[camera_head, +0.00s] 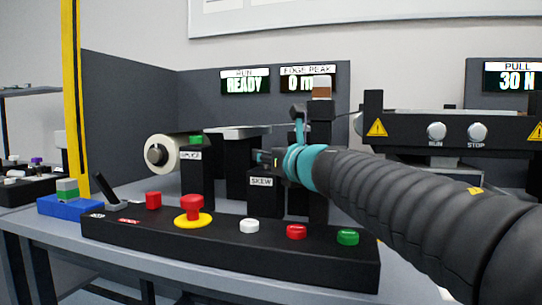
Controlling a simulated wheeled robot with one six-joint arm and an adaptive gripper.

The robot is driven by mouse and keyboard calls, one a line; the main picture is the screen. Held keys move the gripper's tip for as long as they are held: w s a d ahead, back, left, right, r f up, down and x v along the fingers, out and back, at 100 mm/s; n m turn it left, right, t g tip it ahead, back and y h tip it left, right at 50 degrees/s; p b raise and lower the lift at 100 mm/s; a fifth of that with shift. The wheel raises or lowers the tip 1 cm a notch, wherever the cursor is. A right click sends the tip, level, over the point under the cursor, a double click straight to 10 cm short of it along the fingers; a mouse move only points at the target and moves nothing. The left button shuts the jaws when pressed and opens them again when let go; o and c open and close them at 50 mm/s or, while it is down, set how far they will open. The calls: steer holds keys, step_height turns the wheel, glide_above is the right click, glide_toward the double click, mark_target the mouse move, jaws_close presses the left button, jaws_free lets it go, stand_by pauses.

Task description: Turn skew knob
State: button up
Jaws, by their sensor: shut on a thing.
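The black post labelled SKEW (264,197) stands behind the control box, near the middle of the view. My gripper (264,158) is just above the SKEW label, at the top of that post. It points left and away from me, and my dark arm with teal joints comes in from the right. The jaws are small and partly covered by my wrist. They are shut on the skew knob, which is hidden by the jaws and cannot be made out.
A control box (230,253) with a red mushroom button (193,205) and white, red and green buttons stands in front. A SPLICE post (197,180) and a pale roll (162,154) are left of my gripper. Displays read READY (244,85) and 30 N (516,77).

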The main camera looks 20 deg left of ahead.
steer(key=shift+a+m+t+h, duration=0.1)
steer(key=shift+m+t+h, duration=0.2)
steer(key=shift+h, duration=0.1)
steer(key=m+t+h+p, duration=0.2)
steer(key=h, duration=0.1)
steer(key=shift+s+a+r, duration=0.1)
steer(key=shift+s+a, duration=0.05)
steer(key=shift+a, duration=0.05)
steer(key=shift+a+m+t+h+p, duration=0.1)
steer(key=shift+m+t+h+p, duration=0.55)
steer(key=shift+m+h, duration=0.85)
steer(key=shift+a+m+t+h+p, duration=0.1)
steer(key=shift+m+t+h+p, duration=0.7)
steer(key=shift+h, duration=1.1)
steer(key=shift+d+m+h, duration=0.1)
steer(key=shift+m+h, duration=0.2)
steer(key=shift+m, duration=0.1)
steer(key=o, duration=1.2)
steer(key=shift+c, duration=0.2)
